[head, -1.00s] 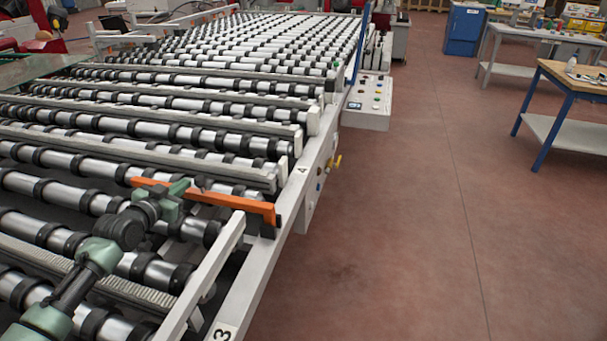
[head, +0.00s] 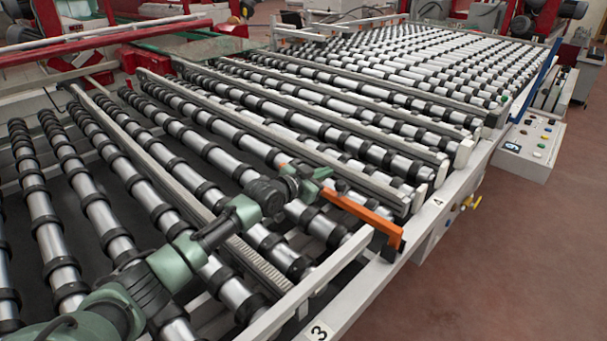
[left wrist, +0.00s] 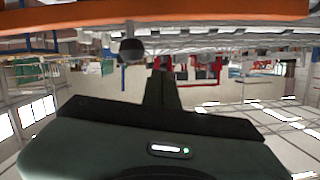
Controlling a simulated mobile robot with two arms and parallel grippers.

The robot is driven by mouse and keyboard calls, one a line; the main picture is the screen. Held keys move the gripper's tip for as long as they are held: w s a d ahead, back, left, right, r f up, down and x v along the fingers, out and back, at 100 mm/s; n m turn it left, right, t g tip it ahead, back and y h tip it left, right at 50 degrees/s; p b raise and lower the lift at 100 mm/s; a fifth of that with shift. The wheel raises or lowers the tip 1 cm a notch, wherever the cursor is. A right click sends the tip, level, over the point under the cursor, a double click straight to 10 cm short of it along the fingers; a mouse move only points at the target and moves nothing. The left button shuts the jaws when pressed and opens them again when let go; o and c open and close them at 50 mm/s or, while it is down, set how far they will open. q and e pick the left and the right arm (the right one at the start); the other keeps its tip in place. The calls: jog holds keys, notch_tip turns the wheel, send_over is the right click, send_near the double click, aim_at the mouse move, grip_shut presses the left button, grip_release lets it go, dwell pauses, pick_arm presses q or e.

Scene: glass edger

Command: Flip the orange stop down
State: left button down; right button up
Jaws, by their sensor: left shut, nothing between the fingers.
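The orange stop (head: 365,210) is a long bar in the head view. It reaches from a black mount at the conveyor's side rail inward over the rollers. A short end piece bends down at the rail. My left gripper (head: 338,186) is shut and empty. It is close to the bar's inner part and hides some of it; I cannot tell whether they touch. In the left wrist view, an orange bar (left wrist: 150,14) crosses the top edge, and the dark gripper (left wrist: 160,85) shows below it. My right gripper is not in view.
Rows of rollers (head: 100,215) with black rings and grey slats surround my left arm. A pale side rail (head: 345,305) runs along the conveyor. A control box (head: 528,148) stands farther along it. Red floor (head: 530,270) lies open at the right.

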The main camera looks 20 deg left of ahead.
pick_arm(q)
jog(key=b+v, duration=0.2)
jog(key=v, duration=0.8)
jog(key=shift+a, duration=0.3)
jog(key=shift+f, duration=0.15)
